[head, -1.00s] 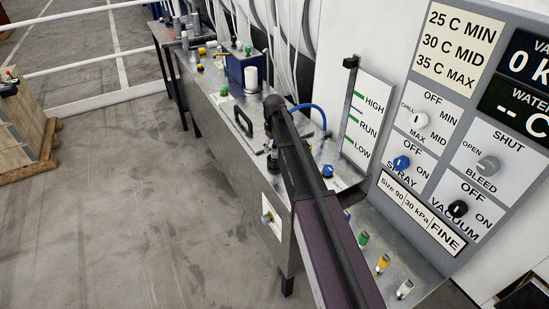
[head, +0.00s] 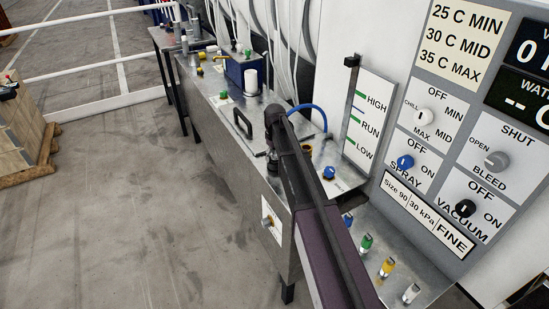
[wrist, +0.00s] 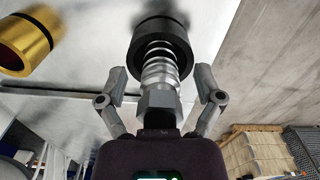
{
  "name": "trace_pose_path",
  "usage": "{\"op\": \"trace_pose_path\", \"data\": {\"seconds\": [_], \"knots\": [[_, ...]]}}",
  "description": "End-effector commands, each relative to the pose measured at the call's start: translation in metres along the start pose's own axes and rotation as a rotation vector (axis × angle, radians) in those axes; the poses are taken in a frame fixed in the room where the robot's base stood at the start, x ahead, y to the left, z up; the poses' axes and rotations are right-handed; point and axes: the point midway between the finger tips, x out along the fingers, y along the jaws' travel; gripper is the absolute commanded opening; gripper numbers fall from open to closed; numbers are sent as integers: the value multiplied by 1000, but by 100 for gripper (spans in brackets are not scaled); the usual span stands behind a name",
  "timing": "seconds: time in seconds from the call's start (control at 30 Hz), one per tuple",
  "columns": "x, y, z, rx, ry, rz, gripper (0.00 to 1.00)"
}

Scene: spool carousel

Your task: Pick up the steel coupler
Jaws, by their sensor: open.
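The steel coupler (wrist: 158,72) shows in the wrist view as a bright ribbed shaft with a hex section and a wide black collar at its far end. My gripper (wrist: 161,80) is open, with one finger on each side of the coupler. Gaps show between both fingers and the metal. In the head view my gripper (head: 272,166) is low over the near part of the steel bench (head: 222,122); the arm and wrist hide most of the coupler there.
A brass ring (wrist: 26,42) with a dark band lies near the coupler. A black handle (head: 242,124), a blue hose (head: 308,107) and a blue knob (head: 329,172) are near my gripper. The control panel (head: 455,130) stands to the right.

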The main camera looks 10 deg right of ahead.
Motion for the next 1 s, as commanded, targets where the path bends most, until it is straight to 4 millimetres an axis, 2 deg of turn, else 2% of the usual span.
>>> {"op": "trace_pose_path", "data": {"seconds": [0.2,0.4,0.5,1.0], "knots": [[0,0,0,0,0,0,85],[0,0,0,0,0,0,26],[0,0,0,0,0,0,0],[-4,-1,-1,-2,0,0,0]]}}
